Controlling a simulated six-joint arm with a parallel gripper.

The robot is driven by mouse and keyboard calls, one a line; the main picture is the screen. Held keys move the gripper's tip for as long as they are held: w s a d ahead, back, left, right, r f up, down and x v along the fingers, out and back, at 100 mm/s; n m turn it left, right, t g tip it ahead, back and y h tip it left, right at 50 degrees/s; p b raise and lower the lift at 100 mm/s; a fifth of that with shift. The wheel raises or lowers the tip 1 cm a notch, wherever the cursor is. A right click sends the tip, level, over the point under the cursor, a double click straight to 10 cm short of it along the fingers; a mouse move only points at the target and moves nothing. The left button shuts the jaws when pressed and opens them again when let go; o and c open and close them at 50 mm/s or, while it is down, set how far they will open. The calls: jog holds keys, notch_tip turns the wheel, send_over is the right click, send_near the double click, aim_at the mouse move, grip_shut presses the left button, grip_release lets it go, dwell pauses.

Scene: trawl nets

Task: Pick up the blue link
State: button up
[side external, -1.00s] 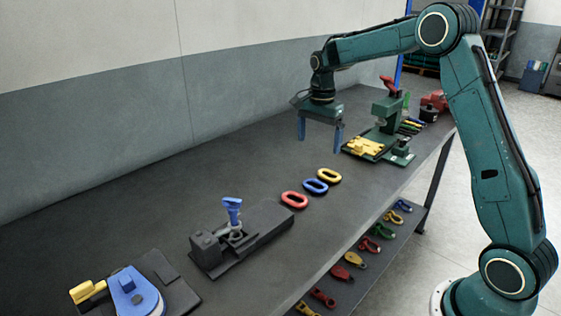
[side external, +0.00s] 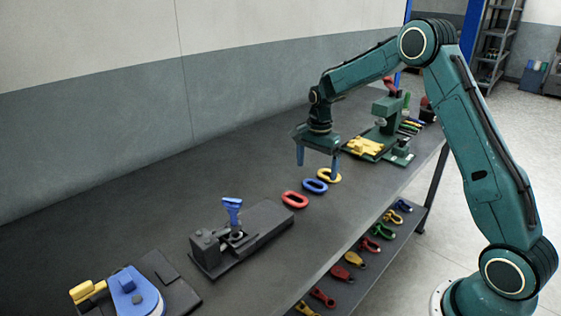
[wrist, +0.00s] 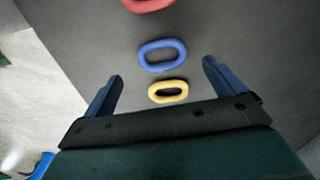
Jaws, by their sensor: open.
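The blue link (side external: 315,186) lies flat on the dark bench between the red link (side external: 294,199) and the yellow link (side external: 329,175). In the wrist view the blue link (wrist: 163,54) lies ahead of the two fingers, roughly centred between them; the yellow link (wrist: 168,91) is nearer and the red link (wrist: 150,4) is cut off at the top edge. My gripper (side external: 317,167) is open and empty above the bench, near the yellow and blue links. In the side view one finger overlaps the yellow link; I cannot tell whether it touches.
A black fixture (side external: 262,238) with a blue-handled part stands nearer the camera. A green press (side external: 385,125) with a yellow piece (side external: 364,147) stands beyond my gripper. The bench left of the links is clear. A lower shelf holds several coloured shackles.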

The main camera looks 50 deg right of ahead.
jog(key=shift+f, duration=0.15)
jog(key=shift+w+d+f, duration=0.1)
jog(key=shift+f, duration=2.45)
jog(key=c, duration=1.2)
jog(key=shift+r, duration=0.1)
notch_tip(320, 180, up, 20)
